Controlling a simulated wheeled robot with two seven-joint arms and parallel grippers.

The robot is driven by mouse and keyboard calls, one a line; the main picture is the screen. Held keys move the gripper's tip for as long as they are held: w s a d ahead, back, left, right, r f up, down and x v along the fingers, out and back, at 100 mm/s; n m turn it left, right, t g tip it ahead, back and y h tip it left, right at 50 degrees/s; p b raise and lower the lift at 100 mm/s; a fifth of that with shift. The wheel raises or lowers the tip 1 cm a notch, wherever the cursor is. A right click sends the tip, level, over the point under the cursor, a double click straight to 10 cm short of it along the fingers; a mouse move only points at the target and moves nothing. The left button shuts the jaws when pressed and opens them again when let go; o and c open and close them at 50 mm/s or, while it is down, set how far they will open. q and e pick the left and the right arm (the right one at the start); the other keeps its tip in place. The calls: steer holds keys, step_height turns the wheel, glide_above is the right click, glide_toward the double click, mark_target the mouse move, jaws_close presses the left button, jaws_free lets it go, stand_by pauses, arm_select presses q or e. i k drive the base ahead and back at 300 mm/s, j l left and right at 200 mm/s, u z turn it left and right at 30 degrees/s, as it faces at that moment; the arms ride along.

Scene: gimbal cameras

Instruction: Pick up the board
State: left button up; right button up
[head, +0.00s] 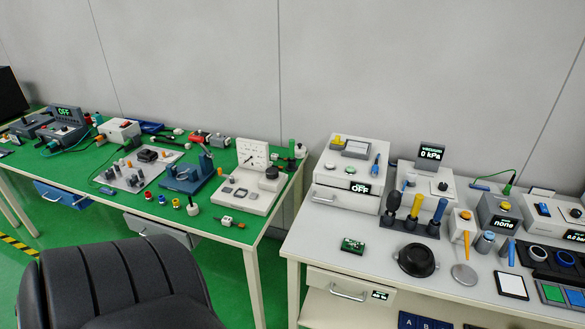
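A small green circuit board (353,245) lies flat on the white table (330,232), left of a black round dish (417,260). Dark and light parts show on its top, too small to make out. A larger pale grey board (130,181) with several dark and orange parts on it lies on the green-topped table (160,212) at the left. Neither of my grippers is in view, and nothing is touching either board.
A black padded chair (125,285) stands in front of the green table. Black, yellow and blue-handled tools stand upright in a rack (410,224) behind the dish. A box with an OFF display (345,175) sits behind the small board. The white table's front left is clear.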

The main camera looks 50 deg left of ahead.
mark_target(353, 247)
steer(key=j+u, duration=0.1)
steer(key=u, duration=0.9)
steer(key=j, duration=0.45)
steer(key=i+z, duration=0.05)
